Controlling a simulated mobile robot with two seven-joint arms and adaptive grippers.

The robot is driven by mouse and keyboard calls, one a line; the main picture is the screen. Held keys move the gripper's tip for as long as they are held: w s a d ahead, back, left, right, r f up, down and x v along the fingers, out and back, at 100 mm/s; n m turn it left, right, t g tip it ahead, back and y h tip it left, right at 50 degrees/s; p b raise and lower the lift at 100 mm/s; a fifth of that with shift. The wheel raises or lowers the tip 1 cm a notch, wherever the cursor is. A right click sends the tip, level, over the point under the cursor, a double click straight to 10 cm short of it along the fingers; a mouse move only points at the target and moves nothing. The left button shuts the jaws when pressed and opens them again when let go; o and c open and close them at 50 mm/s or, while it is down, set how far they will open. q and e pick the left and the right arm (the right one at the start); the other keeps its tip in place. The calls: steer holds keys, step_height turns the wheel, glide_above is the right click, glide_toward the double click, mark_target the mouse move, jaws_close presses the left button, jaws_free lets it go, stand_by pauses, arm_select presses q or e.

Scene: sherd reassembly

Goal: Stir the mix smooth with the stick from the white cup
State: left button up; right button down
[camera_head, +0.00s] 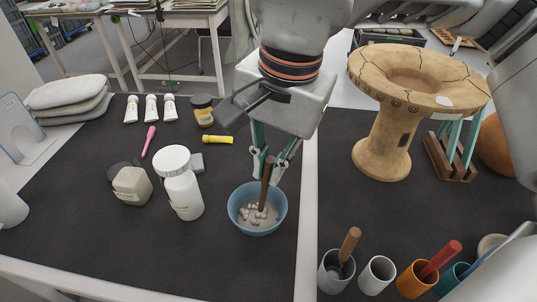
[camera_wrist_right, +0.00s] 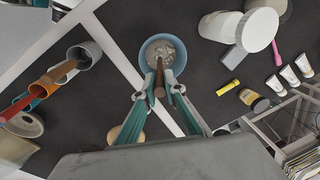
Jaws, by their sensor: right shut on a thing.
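My right gripper (camera_head: 269,166) is shut on a brown stick (camera_head: 265,186), which stands nearly upright with its lower end in the blue bowl (camera_head: 280,217). The bowl holds a pale, lumpy mix (camera_head: 248,214) with whitish clumps on a greyer base. In the right wrist view, the gripper (camera_wrist_right: 159,94) grips the stick (camera_wrist_right: 160,73) and the stick's far end reaches into the mix (camera_wrist_right: 170,50). The tip is hidden in the mix. The white cup (camera_head: 377,276) stands at the front right and looks empty. My left gripper is not in view.
A white jar (camera_head: 181,188) and a squat beige container (camera_head: 131,186) stand left of the bowl. A grey cup (camera_head: 335,276) with a brown-handled tool and an orange cup (camera_head: 410,284) flank the white cup. A cracked clay vessel (camera_head: 385,135) stands at right.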

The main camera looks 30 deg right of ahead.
mark_target(267, 185)
step_height(267, 185, down, 2)
steer(key=shift+w+a+f, duration=0.1)
steer(key=shift+w, duration=0.05)
steer(key=shift+f+b, duration=0.3)
steer(key=shift+f, duration=0.15)
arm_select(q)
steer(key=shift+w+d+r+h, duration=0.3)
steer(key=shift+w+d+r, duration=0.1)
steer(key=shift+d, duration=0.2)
arm_select(e)
steer(key=shift+w+f, duration=0.1)
steer(key=shift+f, duration=0.2)
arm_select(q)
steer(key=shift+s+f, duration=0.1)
